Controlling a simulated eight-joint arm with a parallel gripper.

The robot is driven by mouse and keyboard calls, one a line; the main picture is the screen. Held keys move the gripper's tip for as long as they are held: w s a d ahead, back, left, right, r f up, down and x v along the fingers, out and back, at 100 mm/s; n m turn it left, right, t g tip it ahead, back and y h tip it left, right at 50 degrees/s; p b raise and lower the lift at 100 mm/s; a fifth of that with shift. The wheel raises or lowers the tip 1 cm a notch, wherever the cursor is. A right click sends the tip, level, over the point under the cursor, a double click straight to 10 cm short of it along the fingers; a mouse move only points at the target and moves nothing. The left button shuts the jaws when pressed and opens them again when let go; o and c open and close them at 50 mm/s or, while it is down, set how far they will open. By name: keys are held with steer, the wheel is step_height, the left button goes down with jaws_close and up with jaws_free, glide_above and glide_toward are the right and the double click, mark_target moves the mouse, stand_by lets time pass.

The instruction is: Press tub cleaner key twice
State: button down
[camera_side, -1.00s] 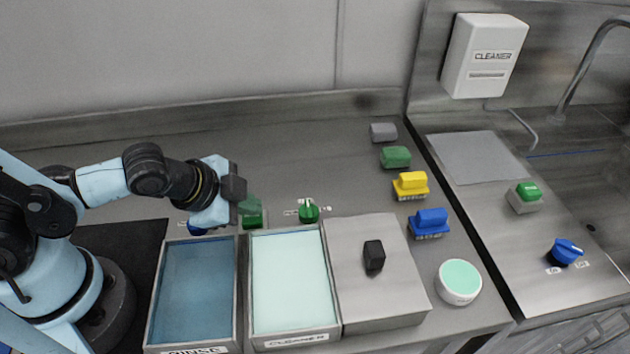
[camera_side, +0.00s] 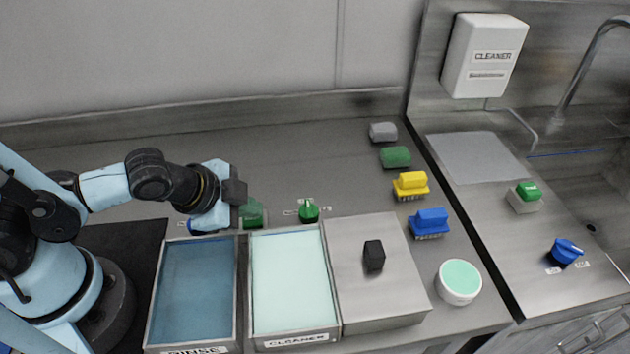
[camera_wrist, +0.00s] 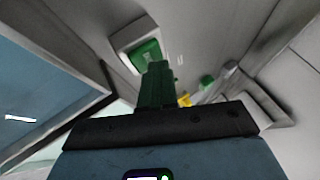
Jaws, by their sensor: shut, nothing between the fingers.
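The green key (camera_wrist: 146,54), in a pale housing, is just beyond my fingertips in the wrist view. In the side view it shows as a green block (camera_side: 256,220) behind the cleaner tub (camera_side: 292,282), partly hidden by my fingers. My gripper (camera_side: 247,206) has green fingers, shut with nothing between them, right at the key. It also shows in the wrist view (camera_wrist: 157,72), where the fingertips overlap the key's near edge. I cannot tell whether they touch it or whether the key is pushed down.
The rinse tub (camera_side: 193,292) is left of the cleaner tub; a lidded metal box (camera_side: 375,285) is right of it. A green knob (camera_side: 309,211) is right of the key, and a blue knob (camera_side: 196,229) is left. Several brushes and pads line the right side. The back counter is clear.

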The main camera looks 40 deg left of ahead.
mark_target(250, 220)
steer(key=shift+r, duration=1.2)
steer(key=shift+r, duration=2.5)
steer(key=shift+a, duration=0.1)
steer(key=w+a+r+n+y, duration=0.1)
steer(key=a+r+n, duration=0.2)
steer(key=a+n, duration=0.6)
steer(key=shift+n, duration=0.8)
